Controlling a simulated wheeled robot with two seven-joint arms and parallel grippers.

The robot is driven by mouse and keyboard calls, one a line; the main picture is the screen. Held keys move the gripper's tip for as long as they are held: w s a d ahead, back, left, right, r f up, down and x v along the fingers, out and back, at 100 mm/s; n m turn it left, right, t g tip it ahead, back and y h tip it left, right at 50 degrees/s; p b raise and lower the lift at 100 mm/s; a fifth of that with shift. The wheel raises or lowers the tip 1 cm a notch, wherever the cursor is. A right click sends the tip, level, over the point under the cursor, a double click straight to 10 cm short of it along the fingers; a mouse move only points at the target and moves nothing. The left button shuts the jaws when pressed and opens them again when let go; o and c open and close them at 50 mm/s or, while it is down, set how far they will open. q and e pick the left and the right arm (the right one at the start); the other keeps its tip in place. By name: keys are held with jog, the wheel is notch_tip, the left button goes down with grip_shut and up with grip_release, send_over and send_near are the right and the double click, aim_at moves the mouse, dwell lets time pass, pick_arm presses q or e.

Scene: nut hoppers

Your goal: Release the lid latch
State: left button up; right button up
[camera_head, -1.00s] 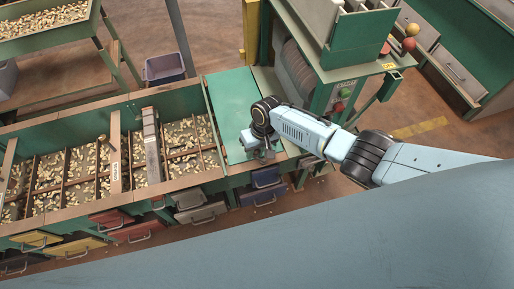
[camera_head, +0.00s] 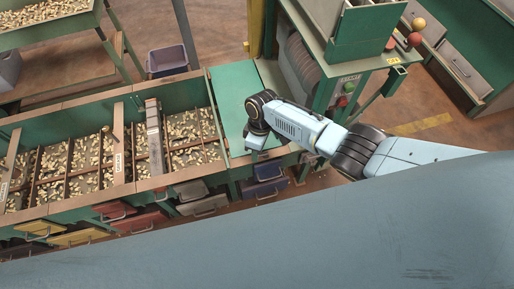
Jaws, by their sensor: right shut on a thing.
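A flat green lid (camera_head: 231,88) covers the right end of the long hopper bench. My right arm comes in from the right, and its wrist bends down over the lid's front right part. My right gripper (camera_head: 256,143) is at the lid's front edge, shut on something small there. The wrist hides most of the fingers, and I cannot make out the latch itself. The lid lies flat and looks closed. My left gripper is not in view.
Open hopper compartments (camera_head: 186,182) with nuts lie left of the lid, with coloured drawers (camera_head: 263,172) below. A green machine with buttons (camera_head: 347,88) stands right of the lid, close to my forearm. A dark bin (camera_head: 167,60) stands behind the bench.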

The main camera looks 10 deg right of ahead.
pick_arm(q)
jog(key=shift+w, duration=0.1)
pick_arm(e)
jog(key=shift+s+d+f+n, duration=0.15)
jog(key=shift+s+f+n, duration=0.15)
jog(key=shift+s, duration=0.05)
jog(key=o, duration=1)
jog(key=shift+c, duration=0.2)
jog(key=shift+w, duration=0.1)
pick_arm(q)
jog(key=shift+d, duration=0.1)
pick_arm(e)
jog(key=shift+r, duration=0.1)
